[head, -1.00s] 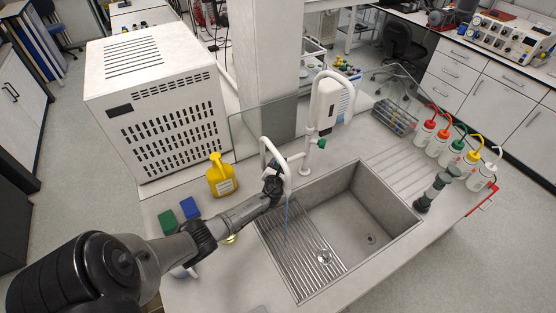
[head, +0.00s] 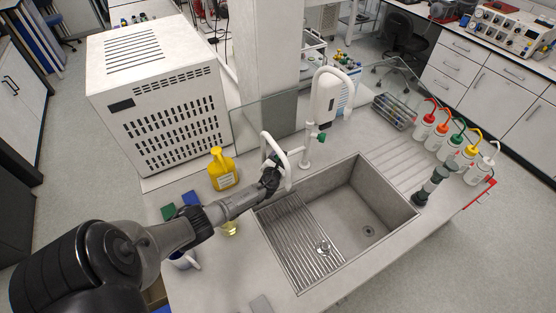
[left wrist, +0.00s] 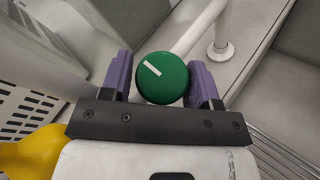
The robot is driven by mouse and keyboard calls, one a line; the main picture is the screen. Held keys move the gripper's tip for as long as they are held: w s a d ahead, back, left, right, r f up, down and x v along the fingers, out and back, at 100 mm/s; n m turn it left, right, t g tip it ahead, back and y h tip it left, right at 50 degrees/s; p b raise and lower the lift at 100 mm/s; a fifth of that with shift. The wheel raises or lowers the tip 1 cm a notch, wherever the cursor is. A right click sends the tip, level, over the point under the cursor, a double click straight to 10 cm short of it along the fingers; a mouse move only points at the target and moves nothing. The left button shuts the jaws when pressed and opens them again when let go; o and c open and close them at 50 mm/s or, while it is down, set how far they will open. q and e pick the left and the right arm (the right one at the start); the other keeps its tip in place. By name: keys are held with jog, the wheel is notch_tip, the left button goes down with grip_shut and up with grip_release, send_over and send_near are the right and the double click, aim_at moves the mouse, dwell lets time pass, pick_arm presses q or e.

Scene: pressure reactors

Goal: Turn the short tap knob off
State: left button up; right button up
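The short tap (head: 284,163) is a white bent pipe by the back left of the sink. Its green round knob (left wrist: 163,78) with a white pointer line shows in the left wrist view, the line slanting from upper left to lower right. My left gripper (left wrist: 162,80) has its purple fingers on either side of the knob, close against it. In the head view my left gripper (head: 271,178) is at the short tap and hides this knob. No water stream shows under the spout. My right gripper is not in view.
The taller white tap (head: 314,110) has its own green knob (head: 321,137). The steel sink (head: 385,205) lies right of my gripper. A yellow bottle (head: 223,170) and a large white vented box (head: 160,95) stand left. Coloured-cap wash bottles (head: 440,138) stand right.

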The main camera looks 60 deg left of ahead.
pick_arm(q)
jog(key=shift+s+d+r, duration=0.1)
jog(key=shift+s+d, duration=0.1)
jog(key=p+v, duration=0.3)
jog(key=v, duration=1)
jog(key=shift+d, duration=0.15)
dwell(0.4)
